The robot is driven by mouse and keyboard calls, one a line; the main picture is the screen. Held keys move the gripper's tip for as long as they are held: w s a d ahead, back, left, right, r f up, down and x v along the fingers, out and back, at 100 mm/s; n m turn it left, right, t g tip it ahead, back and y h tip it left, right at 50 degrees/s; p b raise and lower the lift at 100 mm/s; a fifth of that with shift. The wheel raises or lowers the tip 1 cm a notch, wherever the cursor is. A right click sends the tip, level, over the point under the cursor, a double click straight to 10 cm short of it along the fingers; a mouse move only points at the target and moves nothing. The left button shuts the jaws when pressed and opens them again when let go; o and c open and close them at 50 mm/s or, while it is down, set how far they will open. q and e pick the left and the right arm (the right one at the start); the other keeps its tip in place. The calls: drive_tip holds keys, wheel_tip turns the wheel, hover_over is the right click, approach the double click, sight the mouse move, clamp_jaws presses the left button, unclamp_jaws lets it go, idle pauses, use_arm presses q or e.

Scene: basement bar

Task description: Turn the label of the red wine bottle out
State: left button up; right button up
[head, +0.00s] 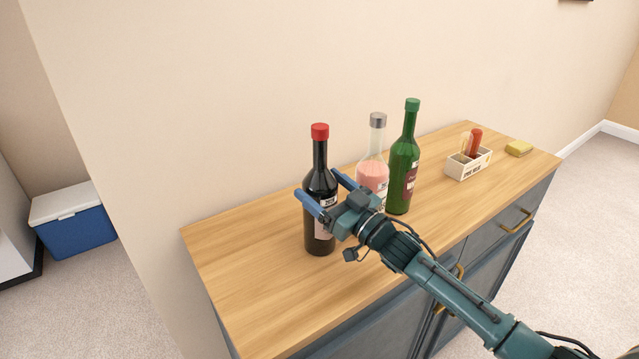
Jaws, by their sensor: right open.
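The red wine bottle (319,178), dark with a red cap, stands upright at the left part of the wooden cabinet top. Part of its pale label (320,229) shows low on its right front side; my gripper hides some of it. My right gripper (325,188) is open, with its two blue fingers on either side of the bottle's body. One finger passes in front of the bottle and the other is on its far right side. I cannot tell whether they touch the glass. My left gripper is not in view.
A clear bottle with pink liquid (372,172) and a green bottle (404,160) stand close on the right. Farther right are a white caddy (468,163) and a yellow sponge (519,148). The wooden top (235,262) is clear on the left. The wall runs behind.

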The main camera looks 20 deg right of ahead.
sight(333, 191)
drive_tip(key=s+d, duration=0.1)
drive_tip(key=s+d+p, duration=0.1)
drive_tip(key=s, duration=0.1)
drive_tip(key=shift+r, duration=0.1)
drive_tip(key=shift+r+p+v, duration=0.15)
drive_tip(key=shift+p+v, duration=0.05)
drive_tip(key=shift+v, duration=0.4)
drive_tip(key=shift+r+p+v, duration=0.15)
drive_tip(key=shift+v, duration=0.5)
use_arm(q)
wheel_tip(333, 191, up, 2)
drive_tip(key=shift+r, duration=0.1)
use_arm(e)
drive_tip(key=v, duration=0.2)
drive_tip(key=r+v, duration=0.1)
drive_tip(key=v, duration=0.1)
drive_tip(key=shift+s+f, duration=0.1)
drive_tip(key=shift+s, duration=0.1)
